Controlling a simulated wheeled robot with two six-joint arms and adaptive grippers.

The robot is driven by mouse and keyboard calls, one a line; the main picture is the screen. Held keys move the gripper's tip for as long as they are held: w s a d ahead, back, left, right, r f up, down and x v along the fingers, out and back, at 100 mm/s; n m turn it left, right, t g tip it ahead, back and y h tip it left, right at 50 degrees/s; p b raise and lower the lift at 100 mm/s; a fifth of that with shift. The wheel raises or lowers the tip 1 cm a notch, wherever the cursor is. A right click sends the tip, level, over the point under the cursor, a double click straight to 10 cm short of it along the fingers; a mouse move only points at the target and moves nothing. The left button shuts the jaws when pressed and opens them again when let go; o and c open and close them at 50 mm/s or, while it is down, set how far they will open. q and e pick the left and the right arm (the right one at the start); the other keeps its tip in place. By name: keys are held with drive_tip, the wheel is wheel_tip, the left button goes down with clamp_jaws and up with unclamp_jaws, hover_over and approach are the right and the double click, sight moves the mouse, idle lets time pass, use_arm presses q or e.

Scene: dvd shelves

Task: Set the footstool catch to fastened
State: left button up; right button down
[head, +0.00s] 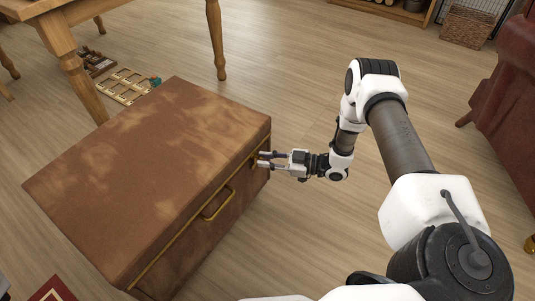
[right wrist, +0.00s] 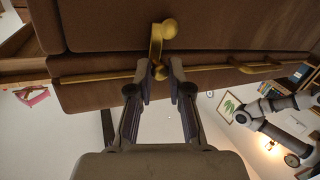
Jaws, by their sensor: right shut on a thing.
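The brown leather footstool (head: 150,165) stands on the wooden floor with its lid down. A brass strip runs along its front seam. The brass catch (right wrist: 156,50) shows in the right wrist view as a short lever with a round knob at one end and a smaller round part near the strip. My right gripper (head: 262,159) is at the right end of the footstool's front. In the right wrist view the right gripper (right wrist: 161,84) has its fingertips on either side of the catch's smaller end, shut on it. In the head view the catch is mostly hidden by the fingers. My left gripper is not in view.
A brass handle (head: 217,204) sticks out of the footstool's front. A wooden table (head: 68,55) stands at the back left, with a wooden frame-like tray (head: 124,86) on the floor nearby. A red leather seat (head: 505,85) is at the right. Floor right of the footstool is clear.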

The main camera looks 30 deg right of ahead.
drive_tip(key=c, duration=1.1)
unclamp_jaws()
drive_tip(key=shift+s, duration=0.1)
drive_tip(key=v, duration=1.1)
drive_tip(key=shift+s+d+f, duration=0.1)
drive_tip(key=shift+s+d, duration=0.2)
drive_tip(key=shift+s, duration=0.05)
